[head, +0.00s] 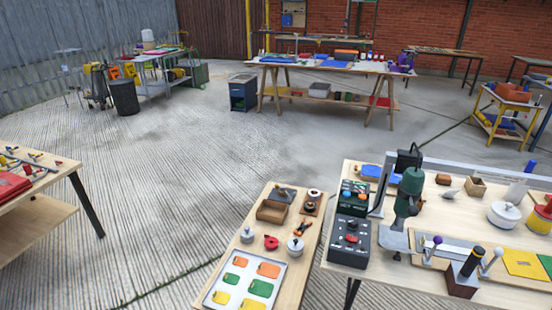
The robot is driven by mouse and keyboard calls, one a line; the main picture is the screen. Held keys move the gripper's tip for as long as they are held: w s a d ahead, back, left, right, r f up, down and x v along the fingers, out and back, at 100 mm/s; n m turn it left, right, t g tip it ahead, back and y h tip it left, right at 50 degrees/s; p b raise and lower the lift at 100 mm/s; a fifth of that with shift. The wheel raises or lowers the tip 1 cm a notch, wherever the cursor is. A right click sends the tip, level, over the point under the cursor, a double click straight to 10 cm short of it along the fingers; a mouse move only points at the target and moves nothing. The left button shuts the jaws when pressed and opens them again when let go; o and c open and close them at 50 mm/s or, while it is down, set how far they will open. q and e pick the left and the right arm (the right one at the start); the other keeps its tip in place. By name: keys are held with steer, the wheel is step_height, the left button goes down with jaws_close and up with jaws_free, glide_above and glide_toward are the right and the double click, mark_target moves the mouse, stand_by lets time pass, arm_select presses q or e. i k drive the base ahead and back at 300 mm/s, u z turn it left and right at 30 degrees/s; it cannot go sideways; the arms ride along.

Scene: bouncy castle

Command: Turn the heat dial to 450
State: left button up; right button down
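No dial marked for heat and no number 450 can be read in the head view. On the right workbench (345,262) stands a dark control box (338,246) with a red knob on top. A small dark block with a round knob (309,207) sits on the narrow middle table (275,226). I cannot tell which, if any, is the heat dial. Neither of my grippers shows in the head view.
A green press-like machine (407,190) stands beside the control box. A tray (222,286) with coloured pieces lies on the middle table. A table (35,222) stands at left, a long workbench (330,68) at the back. The concrete floor (160,170) between is clear.

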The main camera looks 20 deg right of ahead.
mark_target(353, 225)
steer(key=z, duration=0.5)
steer(key=k, duration=0.6)
steer(key=z, duration=1.1)
steer(key=i, duration=1.45)
steer(key=z, duration=0.15)
